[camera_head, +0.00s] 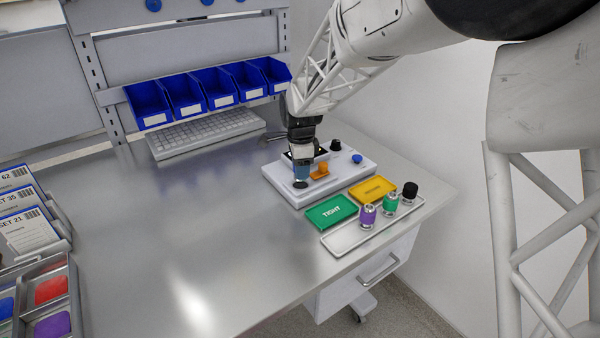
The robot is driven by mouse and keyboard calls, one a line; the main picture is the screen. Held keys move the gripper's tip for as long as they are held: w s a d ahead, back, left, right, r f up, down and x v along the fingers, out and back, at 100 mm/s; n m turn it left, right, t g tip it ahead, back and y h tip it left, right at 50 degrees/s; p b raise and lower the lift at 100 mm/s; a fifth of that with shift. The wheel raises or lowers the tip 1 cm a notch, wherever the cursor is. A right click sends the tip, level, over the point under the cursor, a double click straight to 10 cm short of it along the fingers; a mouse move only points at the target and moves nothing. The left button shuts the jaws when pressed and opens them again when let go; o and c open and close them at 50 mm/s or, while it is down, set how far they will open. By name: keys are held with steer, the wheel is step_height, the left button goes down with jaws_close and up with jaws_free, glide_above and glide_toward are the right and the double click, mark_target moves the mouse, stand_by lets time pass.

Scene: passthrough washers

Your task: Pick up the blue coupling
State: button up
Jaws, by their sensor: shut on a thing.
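The blue coupling (301,173) is a small light-blue cylinder at the left part of the white fixture block (335,182). My gripper (302,162) points down over the block and is shut on the blue coupling. The fingers hide its upper part. A dark round spot (300,184) shows on the block just below the coupling; I cannot tell whether the coupling touches it or hangs slightly above.
An orange part (320,170), a black knob (335,145) and a blue knob (357,158) are on the block. Green (331,211) and yellow (373,190) pads and a tray (345,241) with purple, green and black couplings lie in front. Blue bins (185,97) and a keyboard (205,133) stand behind. The table's left-middle is clear.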

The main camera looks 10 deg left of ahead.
steer(key=s+d, duration=0.3)
steer(key=s, duration=0.4)
steer(key=s+d+r, duration=0.1)
steer(key=s+d, duration=0.2)
steer(key=s, duration=0.4)
steer(key=shift+d, duration=0.15)
steer(key=shift+r, duration=0.1)
steer(key=shift+w, duration=0.1)
step_height(320, 180, up, 2)
steer(key=n, duration=0.4)
glide_above(373, 190)
steer(key=shift+w+r, duration=0.1)
steer(key=shift+r, duration=0.1)
steer(key=shift+f+m, duration=0.15)
steer(key=shift+m, duration=0.15)
steer(key=shift+f, duration=3)
